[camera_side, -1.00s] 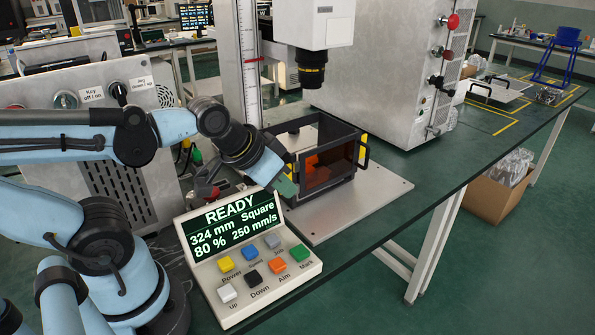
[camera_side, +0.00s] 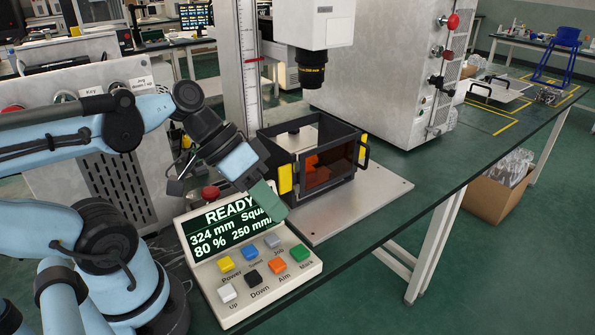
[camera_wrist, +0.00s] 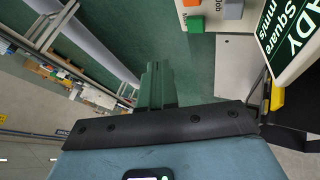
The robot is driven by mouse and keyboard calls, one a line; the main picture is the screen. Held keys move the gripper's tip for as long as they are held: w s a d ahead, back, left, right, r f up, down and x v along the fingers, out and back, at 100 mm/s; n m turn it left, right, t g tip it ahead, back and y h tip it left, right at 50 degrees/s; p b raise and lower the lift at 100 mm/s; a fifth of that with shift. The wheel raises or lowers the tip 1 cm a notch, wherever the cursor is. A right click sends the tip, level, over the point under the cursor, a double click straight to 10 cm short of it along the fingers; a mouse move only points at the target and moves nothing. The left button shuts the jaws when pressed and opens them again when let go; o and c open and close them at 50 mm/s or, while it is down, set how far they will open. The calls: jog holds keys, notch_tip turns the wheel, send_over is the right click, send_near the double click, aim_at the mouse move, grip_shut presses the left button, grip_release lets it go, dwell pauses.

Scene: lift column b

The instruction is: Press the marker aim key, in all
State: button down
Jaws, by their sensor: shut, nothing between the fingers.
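The orange Aim key (camera_side: 277,265) is on the sloped front of the white control panel (camera_side: 236,304), between the black Down key (camera_side: 253,277) and the green Mark key (camera_side: 299,252). My gripper (camera_side: 276,212) is shut and empty, with green fingers. In the side view it appears over the right end of the panel's display, covering part of the text, above the keys and apart from them. In the wrist view my shut fingers (camera_wrist: 158,75) point toward the floor beyond the panel.
The display (camera_side: 220,225) reads READY, 324 mm, 80 %. Yellow, blue, grey and white keys share the panel. A red knob (camera_side: 210,192) stands behind it. A dark-framed orange-windowed box (camera_side: 325,170) sits on a metal plate (camera_side: 385,195), under a black lens head (camera_side: 310,67).

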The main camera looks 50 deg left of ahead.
dwell(0.3)
send_over(274, 262)
jog(key=shift+w+f, duration=0.2)
jog(key=shift+f, duration=3.5)
jog(key=shift+s+f, duration=0.1)
jog(key=shift+f, duration=0.6)
jog(key=shift+f, duration=0.1)
jog(key=shift+f, duration=0.35)
jog(key=shift+f, duration=0.45)
jog(key=shift+r, duration=0.85)
jog(key=shift+r, duration=0.15)
